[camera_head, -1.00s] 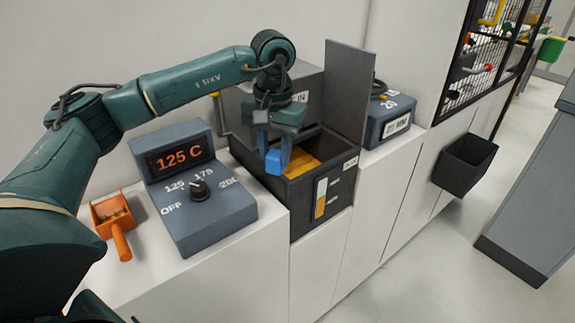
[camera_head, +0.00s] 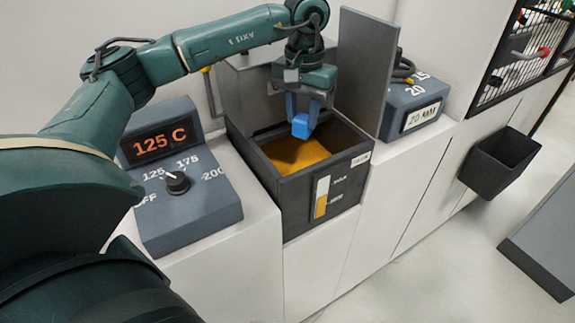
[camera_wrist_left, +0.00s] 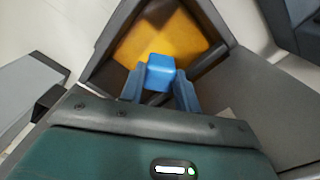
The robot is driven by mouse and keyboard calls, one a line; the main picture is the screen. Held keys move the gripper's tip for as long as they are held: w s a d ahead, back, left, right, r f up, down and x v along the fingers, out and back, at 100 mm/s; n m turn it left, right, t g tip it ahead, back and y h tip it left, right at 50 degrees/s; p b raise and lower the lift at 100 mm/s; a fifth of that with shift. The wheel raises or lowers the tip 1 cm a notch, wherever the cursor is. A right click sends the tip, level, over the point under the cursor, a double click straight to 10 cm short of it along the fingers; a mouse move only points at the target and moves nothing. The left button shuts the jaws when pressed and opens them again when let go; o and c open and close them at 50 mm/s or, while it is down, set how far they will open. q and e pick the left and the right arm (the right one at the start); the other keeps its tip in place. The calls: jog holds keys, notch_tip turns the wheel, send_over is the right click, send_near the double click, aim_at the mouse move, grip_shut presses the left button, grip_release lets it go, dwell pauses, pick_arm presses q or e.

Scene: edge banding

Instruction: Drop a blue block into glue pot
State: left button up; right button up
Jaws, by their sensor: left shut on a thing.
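The blue block (camera_head: 301,125) is held between the fingers of my left gripper (camera_head: 303,116), which is shut on it. The glue pot (camera_head: 268,172) is a dark square box with its top open and amber glue (camera_head: 296,154) inside. The block hangs over the pot's opening, toward the back right side in the head view. In the left wrist view the block (camera_wrist_left: 160,72) sits at the fingertips, with the amber glue (camera_wrist_left: 165,38) beyond it. My right gripper is not in view.
A raised grey lid panel (camera_head: 363,75) stands at the pot's right. A temperature control box (camera_head: 190,218) reading 125 C is on the left. A box marked 20 MM (camera_head: 421,119) stands right of the panel. A black bin (camera_head: 499,163) hangs on the cabinet front.

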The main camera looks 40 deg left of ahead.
pick_arm(q)
jog(key=shift+f+b, duration=0.7)
jog(key=shift+f, duration=0.85)
jog(key=o, duration=1.1)
jog(key=shift+c, duration=0.2)
notch_tip(320, 180, up, 13)
jog(key=shift+r, duration=0.15)
